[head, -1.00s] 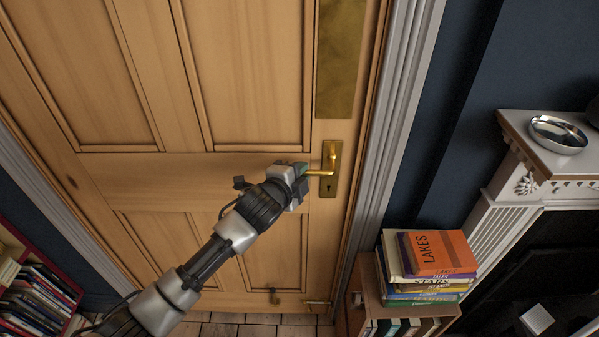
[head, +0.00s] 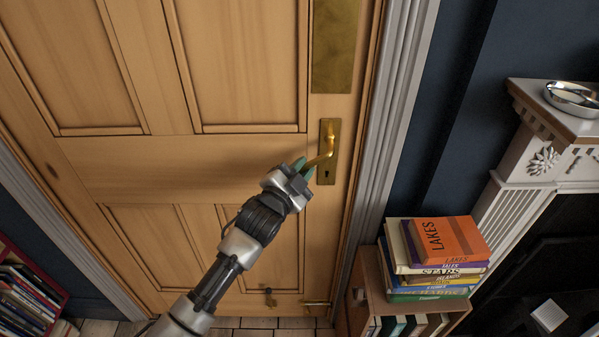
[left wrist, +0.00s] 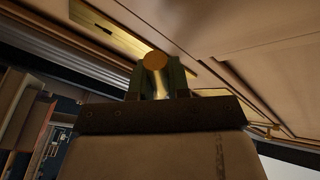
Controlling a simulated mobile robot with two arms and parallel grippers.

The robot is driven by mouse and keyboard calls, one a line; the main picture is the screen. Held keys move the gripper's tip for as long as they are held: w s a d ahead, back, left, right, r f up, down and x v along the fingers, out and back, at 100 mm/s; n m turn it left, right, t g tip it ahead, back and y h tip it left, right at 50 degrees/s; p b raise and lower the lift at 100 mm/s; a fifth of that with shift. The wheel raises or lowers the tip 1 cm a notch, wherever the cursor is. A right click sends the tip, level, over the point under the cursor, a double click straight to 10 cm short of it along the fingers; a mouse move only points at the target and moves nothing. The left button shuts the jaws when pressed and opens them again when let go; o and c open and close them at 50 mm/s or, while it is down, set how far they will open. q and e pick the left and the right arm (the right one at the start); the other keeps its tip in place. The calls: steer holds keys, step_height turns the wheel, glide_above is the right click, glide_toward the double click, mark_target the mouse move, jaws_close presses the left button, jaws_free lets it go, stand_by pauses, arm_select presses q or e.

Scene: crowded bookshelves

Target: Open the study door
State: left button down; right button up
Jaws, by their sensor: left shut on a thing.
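The wooden panelled study door (head: 180,165) fills the left and middle of the head view and looks shut in its white frame (head: 392,130). Its brass lever handle (head: 323,157) sits on a brass plate (head: 327,176) with a keyhole, near the door's right edge. The lever slopes down to the left. My left gripper (head: 302,168) is shut on the lever's free end. In the left wrist view the lever (left wrist: 155,65) shows between the two fingers (left wrist: 158,82). My right gripper is not in view.
A low bookcase with a stack of books (head: 438,258) stands right of the door frame. A white fireplace mantel (head: 540,140) with a metal bowl (head: 573,97) is further right. Another bookshelf (head: 28,295) is at the lower left. Tiled floor (head: 250,322) shows below the door.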

arm_select(q)
steer(key=shift+w+f+n, duration=0.1)
steer(key=shift+f+n, duration=0.05)
steer(key=shift+n, duration=0.15)
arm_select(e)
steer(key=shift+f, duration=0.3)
